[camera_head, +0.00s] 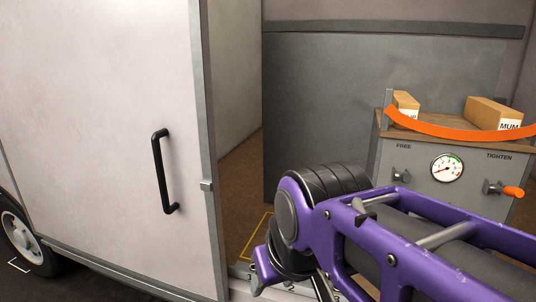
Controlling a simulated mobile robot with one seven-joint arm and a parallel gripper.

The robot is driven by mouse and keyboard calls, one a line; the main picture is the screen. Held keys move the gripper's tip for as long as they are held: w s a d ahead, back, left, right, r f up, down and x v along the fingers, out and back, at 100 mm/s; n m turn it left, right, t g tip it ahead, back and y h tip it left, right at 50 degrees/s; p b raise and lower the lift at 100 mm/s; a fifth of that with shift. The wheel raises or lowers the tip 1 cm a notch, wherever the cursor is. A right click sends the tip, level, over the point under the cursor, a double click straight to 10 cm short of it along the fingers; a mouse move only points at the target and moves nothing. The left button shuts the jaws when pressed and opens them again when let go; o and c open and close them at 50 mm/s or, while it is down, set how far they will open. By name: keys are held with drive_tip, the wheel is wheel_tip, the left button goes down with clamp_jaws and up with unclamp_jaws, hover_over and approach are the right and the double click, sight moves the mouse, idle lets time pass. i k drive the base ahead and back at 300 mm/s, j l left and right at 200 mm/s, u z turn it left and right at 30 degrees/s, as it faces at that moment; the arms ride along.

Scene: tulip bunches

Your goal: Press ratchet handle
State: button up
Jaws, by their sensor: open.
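The ratchet unit is a grey box (425,188) with a brown top at the right. A handle with an orange grip (513,192) sticks out to the right from a metal mount under the word TIGHTEN. A smaller metal fitting (400,175) sits under the word FREE. A round dial (447,167) is between them. An orange strap (455,130) sags across the front of the boxes on top. My purple arm crosses the lower right, in front of the unit's lower part and apart from the handle in the picture. I cannot make out my gripper's fingers.
A white van door or side panel (95,130) with a black grab handle (165,172) fills the left. Beside it is an opening with a brown floor and a yellow floor line (257,236). Cartons (493,113) stand on the unit. A wheel (18,235) is at lower left.

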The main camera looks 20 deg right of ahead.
sight(510, 191)
drive_tip(key=z, duration=2.3)
drive_tip(key=i+l+u, duration=0.35)
drive_tip(key=i+l, duration=0.15)
drive_tip(key=l, duration=0.2)
